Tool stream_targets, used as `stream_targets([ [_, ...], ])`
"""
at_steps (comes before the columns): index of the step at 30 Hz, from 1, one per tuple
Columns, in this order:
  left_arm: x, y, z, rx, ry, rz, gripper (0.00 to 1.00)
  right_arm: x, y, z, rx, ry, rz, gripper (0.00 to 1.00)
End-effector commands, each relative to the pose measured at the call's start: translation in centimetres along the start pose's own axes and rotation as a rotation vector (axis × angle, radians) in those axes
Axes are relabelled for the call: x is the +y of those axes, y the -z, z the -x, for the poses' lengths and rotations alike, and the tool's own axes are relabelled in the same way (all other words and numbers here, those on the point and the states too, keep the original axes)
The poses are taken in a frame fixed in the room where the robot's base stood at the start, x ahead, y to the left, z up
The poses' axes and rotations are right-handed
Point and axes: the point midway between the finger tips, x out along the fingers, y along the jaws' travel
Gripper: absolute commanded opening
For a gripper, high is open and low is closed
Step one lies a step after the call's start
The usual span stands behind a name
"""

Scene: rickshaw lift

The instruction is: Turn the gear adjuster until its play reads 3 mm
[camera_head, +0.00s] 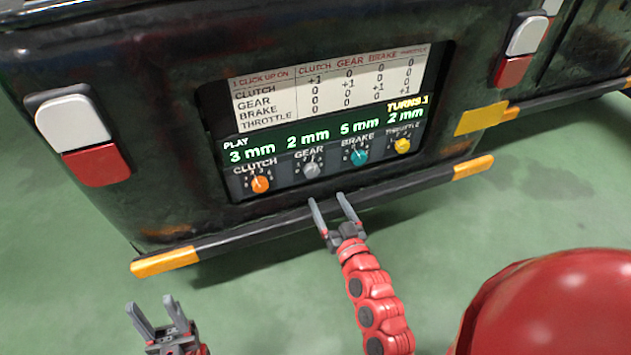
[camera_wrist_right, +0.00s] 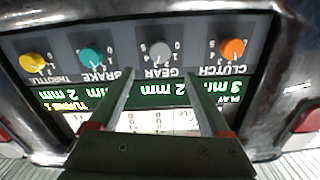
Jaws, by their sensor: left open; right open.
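The gear adjuster (camera_head: 311,170) is a grey knob under the GEAR label on the rickshaw's rear panel. The play readout (camera_head: 307,138) above it shows 2 mm for gear. In the right wrist view the grey gear knob (camera_wrist_right: 161,48) appears upside down, beyond the fingertips and between their lines. My right gripper (camera_head: 332,201) is open and empty, just below the panel and apart from the knob. It also shows open in the right wrist view (camera_wrist_right: 160,80). My left gripper (camera_head: 155,306) is open and empty over the green floor at the lower left.
Clutch (camera_head: 260,184) is orange and reads 3 mm; brake (camera_head: 360,155) is teal and reads 5 mm; throttle (camera_head: 403,145) is yellow and reads 2 mm. A chart (camera_head: 330,88) sits above, with TURNS 1 shown. A dark bumper (camera_head: 270,231) juts out below.

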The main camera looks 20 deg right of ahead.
Motion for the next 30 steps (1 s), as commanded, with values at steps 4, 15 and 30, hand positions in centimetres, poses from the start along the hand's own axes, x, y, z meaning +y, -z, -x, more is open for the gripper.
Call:
stream_targets([
  [4,0.1,0.0,0.7,0.006,-0.008,-0.002,0.50,0.0,-0.2,-3.3,-0.001,0.002,-0.003,0.81],
  [15,0.1,0.1,1.4,0.018,-0.024,-0.006,0.50,0.0,-0.1,-8.6,0.000,0.000,-0.001,0.81],
  [30,0.1,0.1,1.5,0.019,-0.025,-0.007,0.50,0.0,-0.1,-9.2,-0.002,0.000,0.000,0.60],
])
